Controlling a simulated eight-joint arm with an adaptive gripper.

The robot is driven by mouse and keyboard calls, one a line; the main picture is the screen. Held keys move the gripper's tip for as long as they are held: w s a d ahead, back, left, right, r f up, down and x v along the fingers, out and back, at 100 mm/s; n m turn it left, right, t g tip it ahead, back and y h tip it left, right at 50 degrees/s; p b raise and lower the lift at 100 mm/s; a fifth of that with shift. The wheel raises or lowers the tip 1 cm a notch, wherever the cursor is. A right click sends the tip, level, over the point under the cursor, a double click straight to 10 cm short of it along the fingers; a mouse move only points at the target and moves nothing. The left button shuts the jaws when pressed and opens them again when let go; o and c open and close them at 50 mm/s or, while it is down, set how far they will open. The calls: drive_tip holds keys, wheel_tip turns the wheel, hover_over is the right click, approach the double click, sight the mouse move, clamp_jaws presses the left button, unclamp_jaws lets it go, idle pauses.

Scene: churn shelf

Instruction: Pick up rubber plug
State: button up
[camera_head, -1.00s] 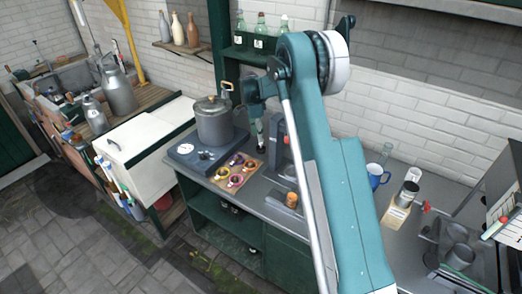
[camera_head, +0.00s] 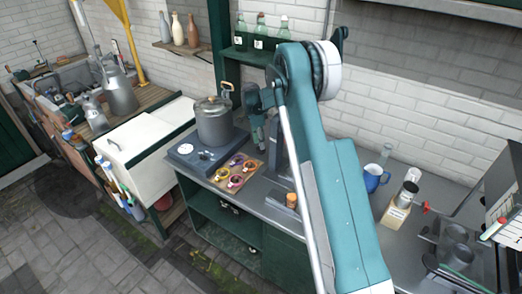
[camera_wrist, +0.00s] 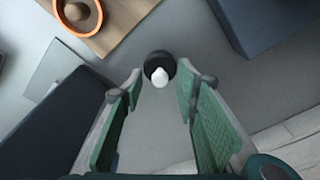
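A small dark round piece with a white knob on top (camera_wrist: 160,70) stands on the grey worktop in the wrist view. It may be the rubber plug; I cannot tell for sure. My gripper (camera_wrist: 161,82) is open above the worktop, its two green-padded fingers on either side of the piece in the picture, with visible gaps and no contact. In the head view my gripper (camera_head: 258,140) is over the worktop, just right of the board with coloured rings; the small piece cannot be made out there.
A wooden board (camera_wrist: 101,45) with an orange ring (camera_wrist: 93,27) lies upper left in the wrist view. Dark blocks flank the gripper's view at left and upper right. In the head view a grey pot (camera_head: 214,122) stands left and a blue mug (camera_head: 374,178) right.

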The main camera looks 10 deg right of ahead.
drive_tip(key=shift+d+f, duration=0.15)
drive_tip(key=shift+f, duration=0.7)
drive_tip(key=c, duration=1)
